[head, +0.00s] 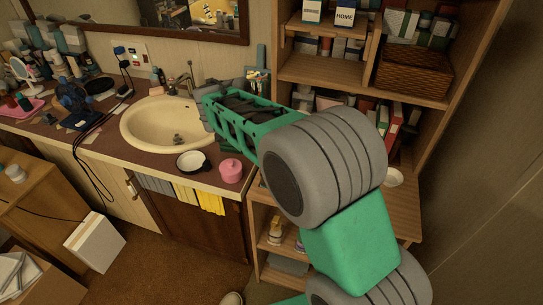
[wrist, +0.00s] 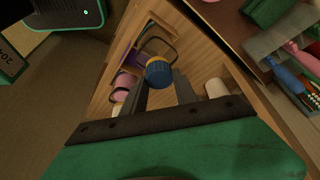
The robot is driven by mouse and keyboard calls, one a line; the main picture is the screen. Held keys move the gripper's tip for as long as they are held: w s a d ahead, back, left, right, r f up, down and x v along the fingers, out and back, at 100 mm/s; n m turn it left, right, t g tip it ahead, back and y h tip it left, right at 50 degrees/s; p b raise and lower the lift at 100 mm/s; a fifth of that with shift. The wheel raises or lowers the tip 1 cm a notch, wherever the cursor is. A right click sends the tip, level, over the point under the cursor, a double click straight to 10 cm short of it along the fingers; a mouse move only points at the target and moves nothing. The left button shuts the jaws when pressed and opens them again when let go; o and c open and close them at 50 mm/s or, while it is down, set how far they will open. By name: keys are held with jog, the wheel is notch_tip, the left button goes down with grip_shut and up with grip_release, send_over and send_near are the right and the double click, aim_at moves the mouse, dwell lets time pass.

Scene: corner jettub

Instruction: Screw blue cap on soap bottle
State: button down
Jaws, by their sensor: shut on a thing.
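In the wrist view my gripper (wrist: 160,84) is shut on a blue cap (wrist: 158,72), which sits between the dark fingertips. The cap has a ridged side and a yellowish-tan top. In the head view my arm crosses in front of the sink and shelves, and I cannot make out my fingertips or the cap there. I cannot pick out the soap bottle with certainty. A small bottle with a yellowish body (head: 274,231) stands on the low shelf in the head view, but its kind is unclear.
A sink (head: 165,122) is set in the brown counter (head: 110,143), with a pink jar (head: 231,170) and a black-and-white dish (head: 193,161) near its front edge. The wooden shelf unit (head: 410,92) stands at right. Carpet (head: 170,262) below the counter is partly clear.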

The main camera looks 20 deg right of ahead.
dwell(0.3)
jog(key=shift+r+m+g+p, duration=0.1)
jog(key=shift+m+g+p, duration=0.45)
jog(key=shift+m, duration=0.55)
jog(key=m, duration=0.2)
jog(key=m+g+p, duration=0.1)
jog(key=shift+w+f+m, duration=0.1)
jog(key=shift+f+m, duration=0.1)
jog(key=shift+m, duration=0.2)
jog(key=c, duration=0.9)
grip_release()
